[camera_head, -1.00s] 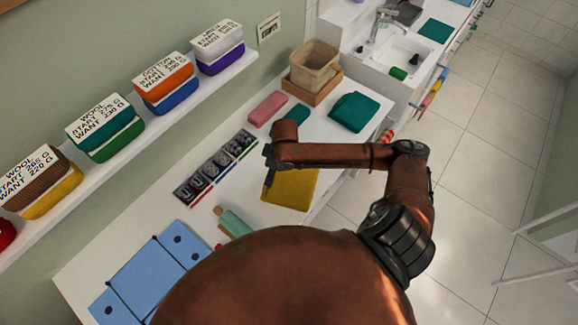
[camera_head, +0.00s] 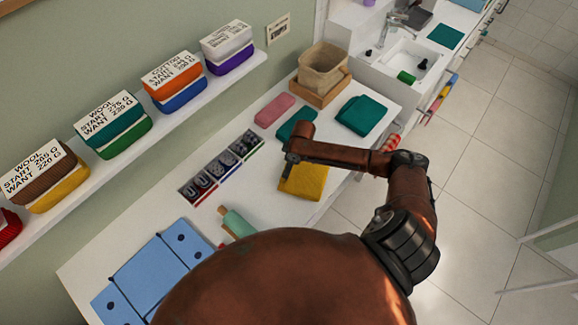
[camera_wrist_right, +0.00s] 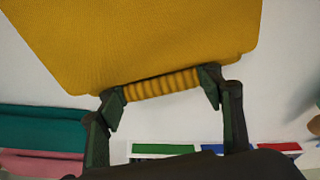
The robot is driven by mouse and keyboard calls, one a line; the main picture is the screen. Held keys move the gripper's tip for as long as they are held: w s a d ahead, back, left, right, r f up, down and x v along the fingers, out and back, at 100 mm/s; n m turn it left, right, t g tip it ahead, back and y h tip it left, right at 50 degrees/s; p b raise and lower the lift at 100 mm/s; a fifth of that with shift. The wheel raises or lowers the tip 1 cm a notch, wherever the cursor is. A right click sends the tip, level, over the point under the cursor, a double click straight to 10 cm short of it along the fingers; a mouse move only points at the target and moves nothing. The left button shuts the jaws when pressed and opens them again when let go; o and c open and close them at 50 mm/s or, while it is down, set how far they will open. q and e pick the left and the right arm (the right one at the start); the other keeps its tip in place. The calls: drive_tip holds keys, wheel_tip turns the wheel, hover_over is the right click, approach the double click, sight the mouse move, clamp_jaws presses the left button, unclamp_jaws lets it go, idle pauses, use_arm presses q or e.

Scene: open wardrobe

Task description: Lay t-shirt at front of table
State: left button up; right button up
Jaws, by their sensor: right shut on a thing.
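The t-shirt is most likely the mustard-yellow cloth (camera_head: 308,181) at the table's front edge in the head view, partly covered by my right forearm. My right gripper (camera_head: 288,163) is at its left, inner side. In the right wrist view, the fingers of my right gripper (camera_wrist_right: 162,88) are shut on the near edge of the yellow cloth (camera_wrist_right: 150,40), which is bunched between them. The rest of the cloth spreads out beyond the fingers. I cannot tell how much of it touches the white table (camera_head: 265,215). My left gripper is not in view.
A divided tray (camera_head: 218,168) lies beside the gripper. Teal cloth (camera_head: 362,115), another teal piece (camera_head: 296,124) and a pink piece (camera_head: 274,110) lie beyond. A basket (camera_head: 323,68) stands at the back. A blue folding board (camera_head: 155,270) and green roller (camera_head: 236,222) are nearer.

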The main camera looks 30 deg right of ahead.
drive_tip(key=o, duration=1.2)
drive_tip(key=shift+f, duration=0.1)
drive_tip(key=shift+o, duration=0.2)
drive_tip(key=v, duration=1.2)
drive_tip(key=shift+a, duration=0.15)
